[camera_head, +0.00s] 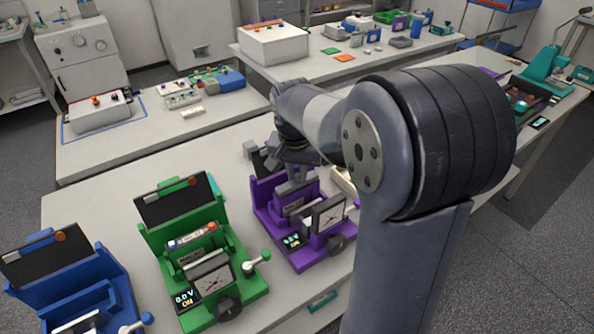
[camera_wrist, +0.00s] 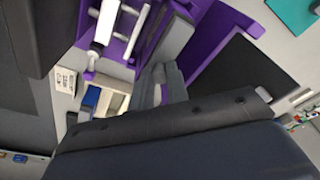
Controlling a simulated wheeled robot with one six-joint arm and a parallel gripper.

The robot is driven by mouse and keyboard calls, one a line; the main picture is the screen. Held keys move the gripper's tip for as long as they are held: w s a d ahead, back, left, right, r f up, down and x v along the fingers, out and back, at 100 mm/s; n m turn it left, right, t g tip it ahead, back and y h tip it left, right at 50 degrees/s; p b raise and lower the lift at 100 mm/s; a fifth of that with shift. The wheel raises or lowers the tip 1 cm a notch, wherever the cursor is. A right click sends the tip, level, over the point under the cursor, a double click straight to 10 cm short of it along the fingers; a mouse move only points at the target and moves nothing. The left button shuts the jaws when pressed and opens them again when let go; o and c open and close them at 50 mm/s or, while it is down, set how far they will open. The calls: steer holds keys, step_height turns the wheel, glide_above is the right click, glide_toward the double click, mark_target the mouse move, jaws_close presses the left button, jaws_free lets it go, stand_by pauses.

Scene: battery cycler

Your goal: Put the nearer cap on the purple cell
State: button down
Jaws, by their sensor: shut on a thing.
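The purple cell station (camera_head: 318,250) stands on the near bench, with a gauge and a small lit display at its front. It also shows in the wrist view (camera_wrist: 215,35) along the top. My gripper (camera_head: 292,186) is over the back part of this station, with its fingers low among the purple walls. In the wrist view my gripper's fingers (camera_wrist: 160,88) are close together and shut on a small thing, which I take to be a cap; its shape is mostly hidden. I cannot make out a second cap. The cell in the purple station cannot be told clearly.
A green station (camera_head: 205,250) and a blue station (camera_head: 70,275) stand to the left of the purple one. A pale open box (camera_head: 343,184) is just right of it, partly behind my arm. Benches with instruments lie behind.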

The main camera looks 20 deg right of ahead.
steer(key=c, duration=1.3)
jaws_free()
steer(key=shift+o, duration=0.5)
steer(key=o, duration=0.4)
steer(key=shift+r+p, duration=2.95)
steer(key=shift+r, duration=0.6)
steer(key=shift+c, duration=0.4)
jaws_close()
